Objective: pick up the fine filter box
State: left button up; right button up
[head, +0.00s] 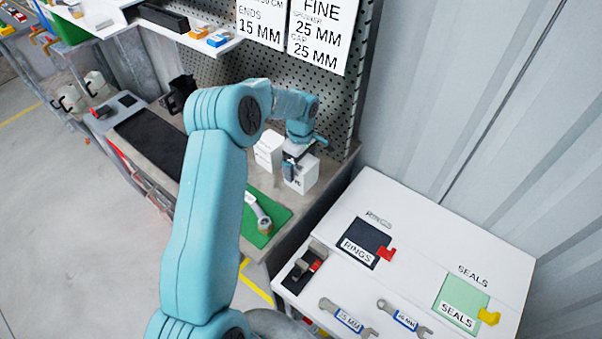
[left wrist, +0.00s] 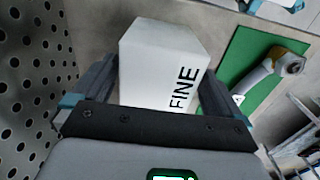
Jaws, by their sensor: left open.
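The fine filter box is a white box marked FINE, and it fills the middle of the left wrist view (left wrist: 160,65). In the head view the box (head: 303,178) stands on the bench near the pegboard, partly covered by my gripper. My left gripper (head: 292,163) is over this box, pointing down at it. In the left wrist view its two dark fingers stand apart, one on each side of the box, with no clear grip on it. My right gripper is not in view.
Another white box (head: 268,149) stands close beside it. A green mat (head: 277,238) with a metal rod-like part (head: 258,212) lies in front. The pegboard (head: 330,95) rises behind. A white cabinet (head: 415,240) with labelled pads and wrenches stands at the right.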

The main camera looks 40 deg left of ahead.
pick_arm(q)
jog(key=shift+w+d+f, duration=0.15)
jog(key=shift+w+f, duration=0.05)
jog(key=shift+f, duration=0.7)
jog(key=shift+s+r, duration=0.1)
jog(key=shift+s, duration=0.1)
jog(key=shift+c, duration=0.7)
jog(key=shift+w, duration=0.15)
jog(key=c, duration=0.9)
jog(key=shift+c, duration=0.2)
